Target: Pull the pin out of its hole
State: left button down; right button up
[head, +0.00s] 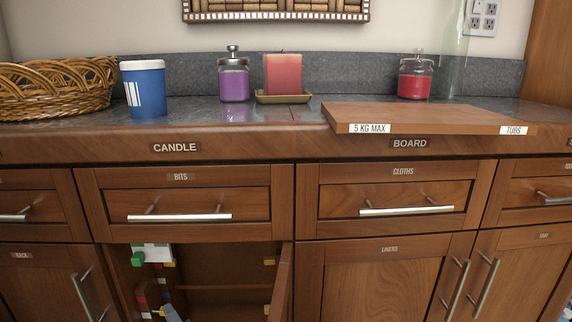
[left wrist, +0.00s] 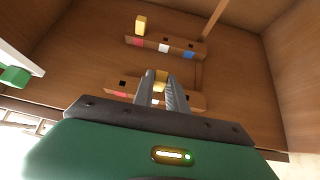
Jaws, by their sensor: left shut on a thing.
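In the left wrist view my left gripper (left wrist: 162,88) is shut on a yellow pin (left wrist: 160,77) at the lower wooden strip (left wrist: 190,97), which has dark holes and coloured labels. The fingers hide the pin's base, so I cannot tell how deep it sits. A second yellow pin (left wrist: 140,25) stands in the upper strip (left wrist: 165,46), above red, white and blue labels. In the head view, my left gripper (head: 163,309) shows only partly, low in the open cabinet. My right gripper is in neither view.
The cabinet door (head: 281,287) stands open on the right, with yellow blocks (head: 269,260) near it. A white piece with a green block (head: 138,259) is at the opening's upper left. A board (head: 430,116) overhangs the counter above; closed drawers (head: 180,205) lie between.

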pick_arm(q)
jog(key=s+d+p, duration=0.1)
jog(key=s+d, duration=0.1)
jog(key=s, duration=0.4)
jog(key=shift+f, duration=0.2)
dwell(0.4)
